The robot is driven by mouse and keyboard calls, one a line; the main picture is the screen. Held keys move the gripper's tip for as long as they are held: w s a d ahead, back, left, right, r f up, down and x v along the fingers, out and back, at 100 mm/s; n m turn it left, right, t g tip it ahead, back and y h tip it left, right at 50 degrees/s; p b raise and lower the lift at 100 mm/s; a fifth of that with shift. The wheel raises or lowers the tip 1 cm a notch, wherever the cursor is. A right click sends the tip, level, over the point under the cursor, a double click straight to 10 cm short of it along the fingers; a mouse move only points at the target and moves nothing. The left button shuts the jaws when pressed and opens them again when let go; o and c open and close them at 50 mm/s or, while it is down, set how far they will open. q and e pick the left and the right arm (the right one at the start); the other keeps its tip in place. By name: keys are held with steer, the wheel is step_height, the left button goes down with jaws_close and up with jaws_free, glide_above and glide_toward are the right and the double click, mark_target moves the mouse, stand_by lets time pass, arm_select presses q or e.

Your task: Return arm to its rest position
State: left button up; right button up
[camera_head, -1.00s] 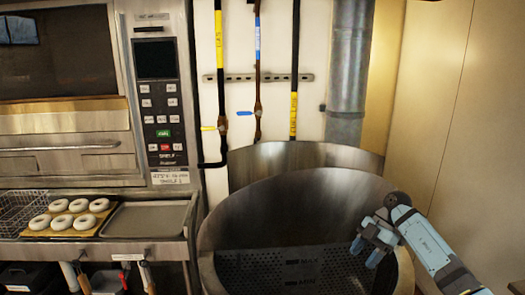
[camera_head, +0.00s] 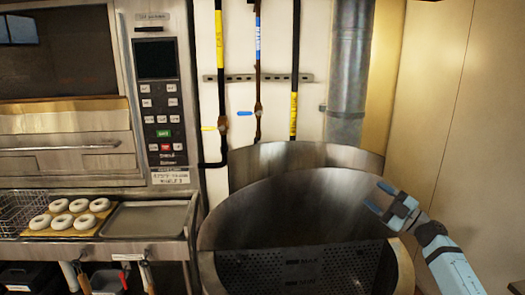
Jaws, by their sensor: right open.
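My right gripper (camera_head: 378,198) is over the right rim of the large steel kettle (camera_head: 220,228), with its arm coming in from the lower right. Its two blue-tipped fingers are spread apart and point left, with nothing between them. Inside the kettle, a dark perforated basket wall (camera_head: 300,270) with markings shows at the bottom of the view. No bagel shows in the visible part of the kettle. My left gripper is not in view.
Several pale bagels (camera_head: 62,221) lie on a board on the left counter, between a wire basket (camera_head: 18,207) and an empty metal tray (camera_head: 145,219). An oven with a control panel (camera_head: 160,110) stands behind. Pipes and a tan wall (camera_head: 460,120) bound the back and right.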

steer(key=w+d+f+m+t+h, duration=0.2)
steer(key=w+d+m+t+h, duration=0.1)
steer(key=d+m+h, duration=0.45)
steer(key=w+d+f+m+t+h, duration=0.25)
steer(key=d+m+h, duration=0.25)
steer(key=m+h, duration=0.5)
steer(key=s+a+f+g, duration=0.2)
steer(key=s+a+f, duration=0.15)
steer(key=f, duration=0.45)
steer(key=s+a+f+g, duration=0.25)
steer(key=s+f, duration=0.25)
steer(key=f, duration=0.4)
steer(key=s+a+f+g+y, duration=0.1)
steer(key=s+a+f, duration=0.35)
steer(key=s, duration=0.25)
steer(key=s+a+f+y, duration=0.1)
steer(key=s+a+f, duration=0.2)
steer(key=s+f, duration=0.3)
steer(key=s+a+f+g, duration=0.1)
steer(key=s+a+f, duration=0.2)
steer(key=s, duration=1)
steer(key=s+a+f+g+y, duration=0.1)
steer(key=s+a+f, duration=0.3)
steer(key=s, duration=1)
steer(key=a+g, duration=0.1)
steer(key=a, duration=0.2)
